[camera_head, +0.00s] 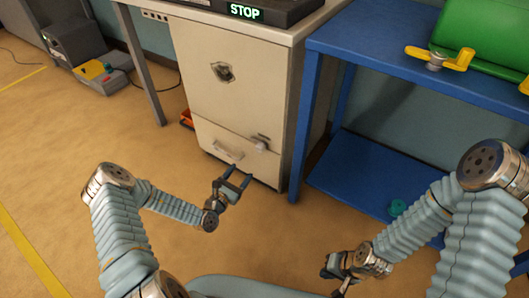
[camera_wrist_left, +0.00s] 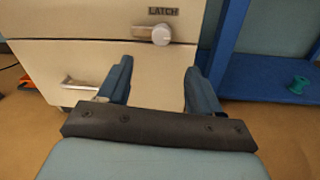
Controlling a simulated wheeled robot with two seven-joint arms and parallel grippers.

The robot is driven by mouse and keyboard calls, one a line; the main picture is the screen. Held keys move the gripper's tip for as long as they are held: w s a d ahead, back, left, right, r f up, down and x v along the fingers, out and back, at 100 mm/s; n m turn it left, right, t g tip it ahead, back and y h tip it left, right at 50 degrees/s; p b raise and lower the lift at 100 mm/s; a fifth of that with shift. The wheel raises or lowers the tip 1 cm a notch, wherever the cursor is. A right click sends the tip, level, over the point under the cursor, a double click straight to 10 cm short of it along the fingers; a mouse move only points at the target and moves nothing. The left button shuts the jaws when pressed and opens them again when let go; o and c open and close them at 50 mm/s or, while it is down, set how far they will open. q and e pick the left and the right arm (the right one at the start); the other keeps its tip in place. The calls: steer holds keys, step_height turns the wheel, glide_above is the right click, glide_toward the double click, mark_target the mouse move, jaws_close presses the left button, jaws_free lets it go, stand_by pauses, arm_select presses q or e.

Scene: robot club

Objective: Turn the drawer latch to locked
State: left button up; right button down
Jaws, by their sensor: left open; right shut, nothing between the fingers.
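The lower drawer (camera_head: 240,158) looks closed and has a bar handle (camera_head: 228,152). My left gripper (camera_head: 238,178) is open and empty, in front of the drawer and below the latch, apart from it. The latch shows beyond and between its fingers (camera_wrist_left: 157,80). My right gripper (camera_head: 338,272) is shut and empty, low near the bottom edge.
A blue shelf unit (camera_head: 375,50) stands right of the cabinet, its leg close to the drawer. A teal spool (camera_head: 398,207) is on its lower shelf. A green case (camera_head: 485,35) with a yellow winged knob is on top. The floor before the cabinet is clear.

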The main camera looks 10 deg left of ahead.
mark_target(258, 151)
arm_select(q)
steer(key=b+x, duration=0.1)
steer(key=x, duration=1.2)
steer(key=shift+s+d, duration=0.1)
steer(key=shift+d, duration=0.1)
steer(key=c, duration=1.1)
steer(key=shift+o, duration=0.2)
